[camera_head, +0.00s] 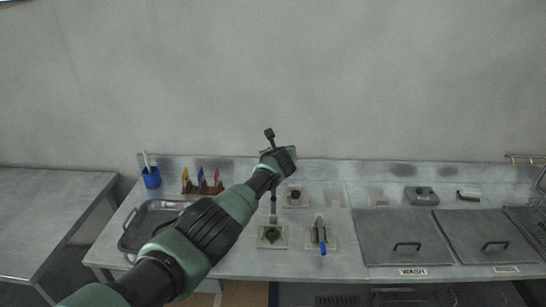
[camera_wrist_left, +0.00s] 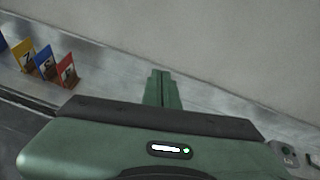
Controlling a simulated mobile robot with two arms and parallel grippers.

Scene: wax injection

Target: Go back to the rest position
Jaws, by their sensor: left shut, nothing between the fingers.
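My left arm reaches in from the lower left of the head view, and my left gripper (camera_head: 272,214) is above the metal bench (camera_head: 345,262). In the left wrist view its fingers (camera_wrist_left: 161,90) are together with nothing between them. The gripper is close to the small pads with a green item (camera_head: 271,234) and a dark round item (camera_head: 295,195). I cannot tell from these frames how high it is above them. My right gripper is in neither view.
A metal tray (camera_head: 129,238), a blue cup (camera_head: 151,178) and coloured numbered cards (camera_head: 201,180) are at the left. A blue-handled tool (camera_head: 322,247) lies right of the gripper. Lidded basins (camera_head: 385,229) fill the right side. The wall (camera_head: 400,80) stands behind.

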